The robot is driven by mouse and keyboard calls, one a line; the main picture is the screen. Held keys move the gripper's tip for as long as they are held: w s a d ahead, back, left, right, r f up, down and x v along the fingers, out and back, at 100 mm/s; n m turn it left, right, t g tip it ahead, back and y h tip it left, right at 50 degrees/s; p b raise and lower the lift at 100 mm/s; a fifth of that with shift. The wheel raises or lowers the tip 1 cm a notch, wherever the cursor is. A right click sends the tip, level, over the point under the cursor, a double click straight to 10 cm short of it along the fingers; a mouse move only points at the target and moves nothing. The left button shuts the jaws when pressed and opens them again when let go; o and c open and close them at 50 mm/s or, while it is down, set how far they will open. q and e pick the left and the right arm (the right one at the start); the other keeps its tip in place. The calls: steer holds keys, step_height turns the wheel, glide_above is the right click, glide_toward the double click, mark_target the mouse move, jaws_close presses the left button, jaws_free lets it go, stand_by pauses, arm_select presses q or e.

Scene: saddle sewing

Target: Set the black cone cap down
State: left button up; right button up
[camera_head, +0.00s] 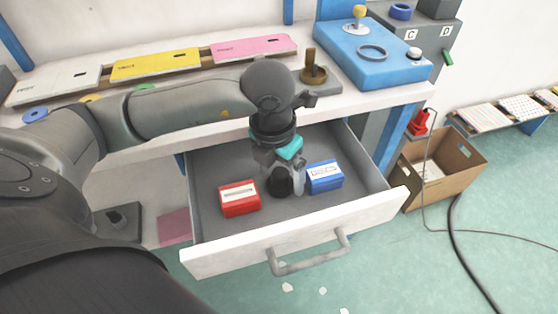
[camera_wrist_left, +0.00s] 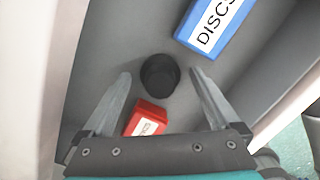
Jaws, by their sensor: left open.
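The black cone cap (camera_head: 279,182) is in the open drawer, between a red box and a blue box. In the left wrist view the cap (camera_wrist_left: 160,76) appears to stand on the grey drawer floor, seen from above. My left gripper (camera_head: 284,187) reaches down into the drawer over the cap. Its two fingers are spread, one on each side of the cap, with gaps visible in the left wrist view. It holds nothing. The fingers partly hide the cap in the head view. My right gripper is not in view.
The red box (camera_head: 239,198) lies left of the cap and the blue box (camera_head: 324,177) right of it. The drawer front (camera_head: 215,256) with its handle stands toward me. The workbench (camera_head: 378,100) overhangs the drawer's back. A cardboard box (camera_head: 465,157) stands on the floor at right.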

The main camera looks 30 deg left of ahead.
mark_target(276, 176)
arm_select(q)
steer(key=r+p, duration=0.1)
steer(key=r, duration=0.2)
steer(key=r+p, duration=0.1)
steer(key=r, duration=0.3)
steer(key=s+r+p, duration=0.1)
steer(key=r+p, duration=0.1)
steer(key=r, duration=0.1)
steer(key=shift+s+r, duration=0.1)
steer(key=shift+r, duration=0.1)
steer(key=shift+s+a+r, duration=0.1)
steer(key=shift+s+r, duration=0.05)
steer(key=shift+r, duration=0.75)
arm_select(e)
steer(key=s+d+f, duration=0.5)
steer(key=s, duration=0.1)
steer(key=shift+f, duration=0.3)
